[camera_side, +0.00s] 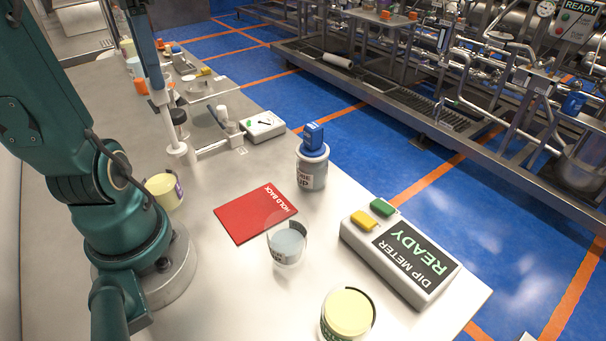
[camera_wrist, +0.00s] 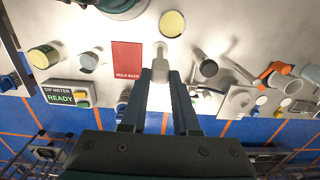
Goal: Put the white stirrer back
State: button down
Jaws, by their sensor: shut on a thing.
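My gripper (camera_wrist: 160,78) is shut on the white stirrer (camera_wrist: 160,66), with a finger on each side of its thick end. In the side view my gripper (camera_side: 157,84) is at the upper left, and the white stirrer (camera_side: 169,128) hangs below it, nearly upright, with its wider foot low over the bench. Whether the foot touches the bench cannot be told. A low white rack with a short upright post (camera_side: 224,120) stands just right of the stirrer. A clear beaker (camera_side: 287,243) of grey-blue liquid stands at the front middle.
A red HOLD BACK card (camera_side: 255,213) lies behind the beaker. A blue-topped jar (camera_side: 313,164), the dip meter (camera_side: 400,252) and a yellow-filled cup (camera_side: 347,313) stand to the right. A dark-lidded jar (camera_side: 180,122) is close to the stirrer. Another yellow-filled cup (camera_side: 164,191) is near my base.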

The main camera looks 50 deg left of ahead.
jog(key=w+d+f, duration=0.6)
jog(key=d+f, duration=0.3)
jog(key=f, duration=0.2)
jog(key=shift+w+d, duration=0.15)
jog(key=shift+d, duration=0.1)
dwell(0.4)
jog(key=c, duration=0.7)
grip_release()
jog(key=shift+f, duration=0.1)
jog(key=shift+o, duration=0.2)
notch_tip(320, 180, up, 12)
jog(key=s+d+f+t, duration=0.2)
jog(key=d+f+t, duration=0.2)
jog(key=f, duration=0.4)
jog(key=shift+d+f+t, duration=0.35)
jog(key=shift+d+t, duration=0.05)
jog(key=shift+t, duration=0.4)
